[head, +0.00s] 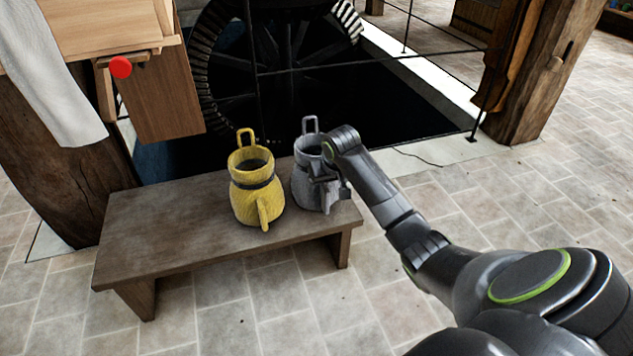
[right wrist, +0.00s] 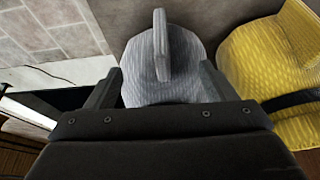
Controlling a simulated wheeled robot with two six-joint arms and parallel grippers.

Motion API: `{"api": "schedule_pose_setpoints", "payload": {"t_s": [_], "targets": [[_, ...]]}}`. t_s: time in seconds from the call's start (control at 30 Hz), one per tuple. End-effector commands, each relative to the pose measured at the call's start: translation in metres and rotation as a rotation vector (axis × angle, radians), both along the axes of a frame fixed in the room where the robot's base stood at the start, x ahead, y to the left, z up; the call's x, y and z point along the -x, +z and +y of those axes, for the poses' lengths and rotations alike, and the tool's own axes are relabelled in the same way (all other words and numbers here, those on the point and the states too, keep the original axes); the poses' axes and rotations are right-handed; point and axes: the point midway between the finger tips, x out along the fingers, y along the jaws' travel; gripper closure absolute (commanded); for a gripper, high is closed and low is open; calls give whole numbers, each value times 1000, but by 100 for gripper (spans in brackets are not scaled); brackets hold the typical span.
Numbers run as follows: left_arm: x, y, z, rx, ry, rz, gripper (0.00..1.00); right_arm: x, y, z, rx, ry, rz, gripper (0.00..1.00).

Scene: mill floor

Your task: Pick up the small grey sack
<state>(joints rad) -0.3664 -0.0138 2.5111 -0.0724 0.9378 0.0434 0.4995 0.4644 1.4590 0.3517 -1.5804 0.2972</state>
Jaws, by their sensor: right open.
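The small grey sack (head: 303,185) stands upright on the right end of a low wooden bench in the head view. It has a loop on top and a strap-like handle low on its front. My right gripper (head: 332,187) is at the sack's right front side and partly hides it. In the right wrist view the grey sack (right wrist: 190,75) lies between the two open fingers of the right gripper (right wrist: 160,85), with its handle pointing up. Whether the fingers touch it I cannot tell. My left gripper is not in view.
A yellow sack (head: 246,195) stands close to the left of the grey one. The bench (head: 165,235) has free room on its left. Behind it are a dark wheel pit with a waterwheel (head: 215,60) and thin rails. A wooden post (head: 545,75) stands at right.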

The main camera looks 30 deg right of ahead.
Motion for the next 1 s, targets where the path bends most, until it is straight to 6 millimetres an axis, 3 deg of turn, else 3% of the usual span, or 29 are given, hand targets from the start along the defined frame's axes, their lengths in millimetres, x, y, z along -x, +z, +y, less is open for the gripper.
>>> {"api": "schedule_pose_setpoints", "payload": {"t_s": [0.03, 0.2, 0.6, 1.0], "targets": [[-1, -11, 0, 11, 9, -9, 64, -4, -11, 1, -1, -1, 0, 23], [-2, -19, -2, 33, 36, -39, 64, -12, -27, 1, -1, -1, 0, 23], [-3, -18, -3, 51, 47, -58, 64, -16, -32, 0, 0, 1, 0, 23], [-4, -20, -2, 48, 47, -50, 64, -16, -33, 0, 0, 0, 0, 74]]}}
